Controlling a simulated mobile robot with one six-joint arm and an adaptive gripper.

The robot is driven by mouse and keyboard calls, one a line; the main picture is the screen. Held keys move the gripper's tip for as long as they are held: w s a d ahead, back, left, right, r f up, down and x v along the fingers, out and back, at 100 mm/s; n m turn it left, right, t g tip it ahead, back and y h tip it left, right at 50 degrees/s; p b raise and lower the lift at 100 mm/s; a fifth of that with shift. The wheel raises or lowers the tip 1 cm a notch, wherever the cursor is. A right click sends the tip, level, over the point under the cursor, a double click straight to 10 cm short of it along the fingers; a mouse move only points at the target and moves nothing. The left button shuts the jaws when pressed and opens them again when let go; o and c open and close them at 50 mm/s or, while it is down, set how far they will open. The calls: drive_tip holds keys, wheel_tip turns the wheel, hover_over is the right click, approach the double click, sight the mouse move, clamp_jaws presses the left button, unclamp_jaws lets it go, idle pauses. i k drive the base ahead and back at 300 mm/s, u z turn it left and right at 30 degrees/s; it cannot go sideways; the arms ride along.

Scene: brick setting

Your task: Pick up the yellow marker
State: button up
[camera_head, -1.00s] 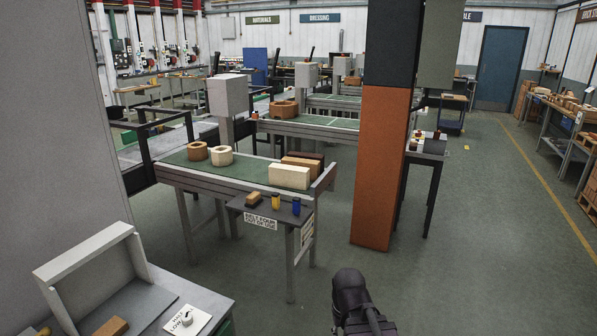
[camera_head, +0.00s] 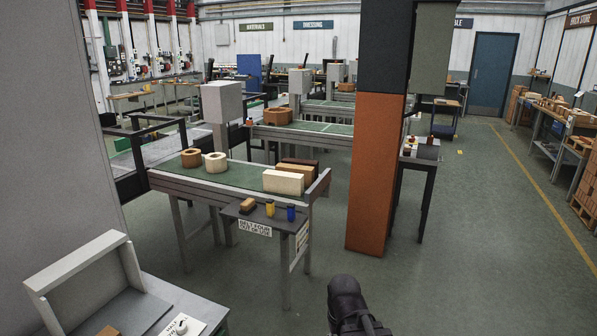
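A small upright yellow cylinder (camera_head: 270,208), which looks like the yellow marker, stands on a dark side shelf (camera_head: 248,222) at the front of a green-topped conveyor bench (camera_head: 235,178). A similar blue cylinder (camera_head: 291,213) stands just right of it and a small tan block (camera_head: 247,204) lies to its left. A dark part of my arm shows at the bottom centre, nearer than the shelf and to its right. My gripper's fingers are not visible, and nothing is seen touching the marker.
Cream and brown bricks (camera_head: 283,182) and two round pieces (camera_head: 203,160) sit on the bench. An orange-and-black pillar (camera_head: 374,170) stands right of it. A grey tray table (camera_head: 148,310) is at lower left. Floor at right is open.

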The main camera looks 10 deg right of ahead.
sight(270, 203)
drive_tip(key=z, duration=0.05)
drive_tip(key=i, duration=1.6)
drive_tip(key=u, duration=0.05)
